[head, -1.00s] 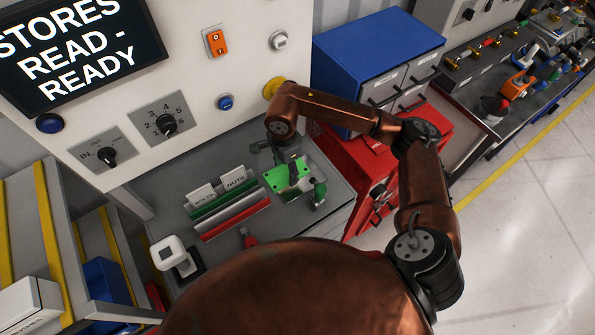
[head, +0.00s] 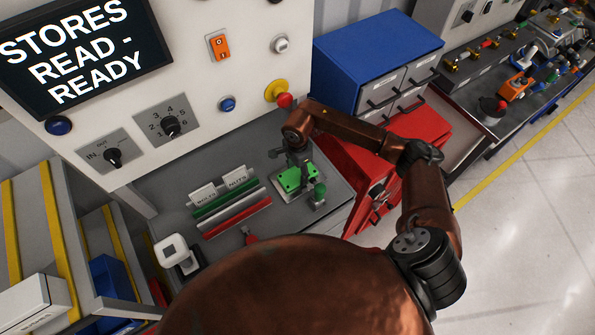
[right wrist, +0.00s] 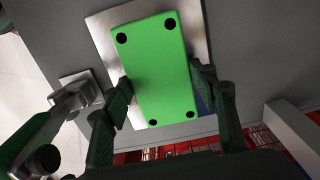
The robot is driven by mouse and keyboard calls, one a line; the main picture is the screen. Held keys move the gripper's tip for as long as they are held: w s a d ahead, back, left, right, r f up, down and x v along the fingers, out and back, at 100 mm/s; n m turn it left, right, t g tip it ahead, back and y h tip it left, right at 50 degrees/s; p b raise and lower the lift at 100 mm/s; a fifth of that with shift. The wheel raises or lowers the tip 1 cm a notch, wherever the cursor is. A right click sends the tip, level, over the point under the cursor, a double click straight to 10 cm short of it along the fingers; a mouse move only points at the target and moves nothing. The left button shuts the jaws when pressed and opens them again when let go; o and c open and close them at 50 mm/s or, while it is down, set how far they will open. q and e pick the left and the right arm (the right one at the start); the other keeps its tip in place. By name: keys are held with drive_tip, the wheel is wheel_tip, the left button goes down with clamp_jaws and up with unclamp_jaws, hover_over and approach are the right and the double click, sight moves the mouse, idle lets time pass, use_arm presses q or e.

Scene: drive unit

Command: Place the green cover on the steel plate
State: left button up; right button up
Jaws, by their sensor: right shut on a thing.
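The green cover (head: 289,180) is a flat rectangle with dark round holes at its corners. My right gripper (right wrist: 162,86) is shut on the cover, with one finger at each long side. In the right wrist view the cover (right wrist: 155,70) lies over the bright steel plate (right wrist: 101,32), whose rim shows at its top and sides. In the head view the plate (head: 283,197) shows around the cover; I cannot tell whether the two touch. My left gripper is not in view.
A clamp with a green handle (head: 318,193) stands close at the right of the plate. Label holders (head: 205,194) and a red bar (head: 237,218) lie to the left. A red button (head: 284,100) is on the panel behind. A red cabinet (head: 345,168) stands right of the bench.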

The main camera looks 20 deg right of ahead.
sight(298, 174)
drive_tip(key=shift+f, duration=0.2)
drive_tip(key=o, duration=1.3)
drive_tip(key=shift+r, duration=0.1)
drive_tip(key=shift+r, duration=0.3)
wheel_tip(298, 174, up, 12)
drive_tip(key=b, duration=0.1)
drive_tip(key=shift+f+b, duration=0.15)
drive_tip(key=shift+b, duration=0.25)
